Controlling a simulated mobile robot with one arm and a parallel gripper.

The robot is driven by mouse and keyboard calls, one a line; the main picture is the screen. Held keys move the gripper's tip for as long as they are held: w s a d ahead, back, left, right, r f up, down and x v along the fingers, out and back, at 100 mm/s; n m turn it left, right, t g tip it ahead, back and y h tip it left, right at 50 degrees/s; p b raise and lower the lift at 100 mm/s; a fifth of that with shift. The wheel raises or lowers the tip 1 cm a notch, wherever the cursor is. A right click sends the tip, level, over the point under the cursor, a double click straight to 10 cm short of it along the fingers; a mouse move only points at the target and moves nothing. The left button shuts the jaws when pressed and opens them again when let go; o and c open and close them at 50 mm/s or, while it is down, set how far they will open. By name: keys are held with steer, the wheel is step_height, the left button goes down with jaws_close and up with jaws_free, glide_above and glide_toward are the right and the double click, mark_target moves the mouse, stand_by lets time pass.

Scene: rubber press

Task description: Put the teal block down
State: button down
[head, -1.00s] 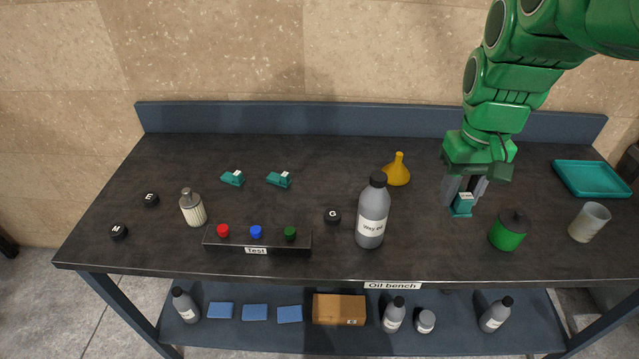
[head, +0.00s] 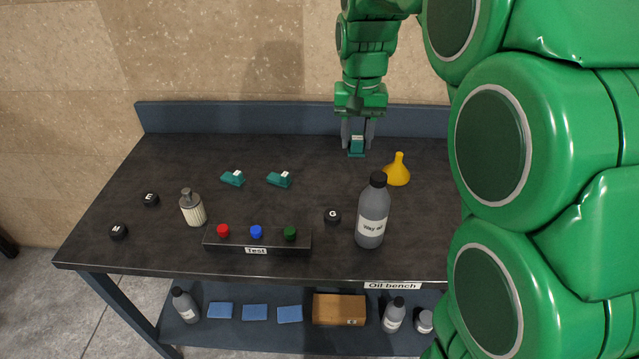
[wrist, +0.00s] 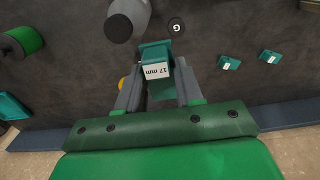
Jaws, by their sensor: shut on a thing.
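My gripper (head: 357,137) is shut on a teal block (head: 356,152) at the back of the bench (head: 290,157), left of the yellow funnel. In the wrist view the teal block (wrist: 156,58) sits between the two fingers, with a white label reading "17 mm". I cannot tell whether its underside touches the bench top. Two similar teal blocks, the left one (head: 233,178) and the right one (head: 279,179), lie on the bench to the left of my gripper.
A yellow funnel (head: 397,171), a grey bottle (head: 372,215) and a black "G" knob (head: 332,215) stand nearby. A button box (head: 257,242) and an oil can (head: 193,208) are further left. My arm hides the bench's right side. Bare bench lies between the right teal block and my gripper.

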steer(key=w+a, duration=0.2)
steer(key=a, duration=0.3)
glide_above(319, 184)
steer(key=s, duration=0.1)
steer(key=f, duration=2)
steer(key=shift+d+f, duration=0.1)
steer(key=shift+d, duration=0.1)
steer(key=shift+w+a+f, duration=0.15)
steer(key=shift+w+f, duration=0.4)
steer(key=shift+f, duration=1.6)
steer(key=shift+f, duration=0.1)
steer(key=c, duration=0.7)
jaws_free()
steer(key=shift+f, duration=0.1)
steer(key=shift+c, duration=0.2)
